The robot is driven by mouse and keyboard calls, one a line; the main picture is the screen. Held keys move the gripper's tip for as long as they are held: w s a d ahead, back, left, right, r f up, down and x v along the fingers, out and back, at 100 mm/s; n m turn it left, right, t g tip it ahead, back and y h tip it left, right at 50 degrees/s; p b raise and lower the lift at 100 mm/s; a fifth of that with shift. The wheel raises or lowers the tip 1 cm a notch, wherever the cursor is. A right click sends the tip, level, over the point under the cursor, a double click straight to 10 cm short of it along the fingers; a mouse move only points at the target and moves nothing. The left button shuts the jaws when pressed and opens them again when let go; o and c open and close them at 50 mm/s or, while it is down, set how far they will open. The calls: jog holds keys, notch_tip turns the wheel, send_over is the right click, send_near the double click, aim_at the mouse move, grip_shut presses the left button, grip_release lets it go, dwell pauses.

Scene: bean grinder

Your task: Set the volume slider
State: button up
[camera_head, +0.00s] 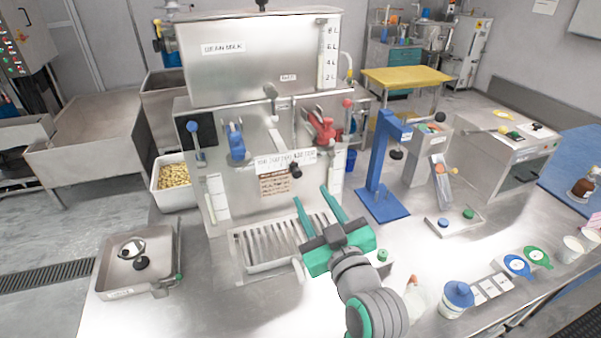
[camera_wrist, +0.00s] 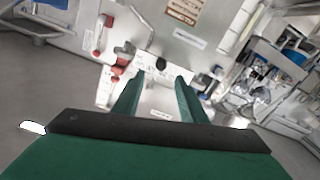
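The bean milk machine (camera_head: 262,60) stands at the centre with a steel front. A black knob (camera_head: 295,171) sits just below a white label strip (camera_head: 285,158) on that front; it looks like the slider's knob, but the lettering is too small to be sure. In the wrist view the black knob (camera_wrist: 161,63) appears between the fingertips, beyond them. My gripper (camera_head: 311,194) is open and empty, in front of the machine, above the slatted drip tray (camera_head: 240,248). The green fingers also show apart in the wrist view (camera_wrist: 157,82).
Blue (camera_head: 236,142) and red (camera_head: 321,127) taps project from the machine front above the label. A blue stand (camera_head: 374,165) rises to the right. A steel scale-like tray (camera_head: 115,262) stands left. A blue-lidded jar (camera_head: 457,298) and several small items line the right counter.

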aim_at(298, 175)
jog(key=x, duration=0.9)
jog(key=shift+a, duration=0.1)
jog(key=shift+s+f, duration=0.1)
grip_shut()
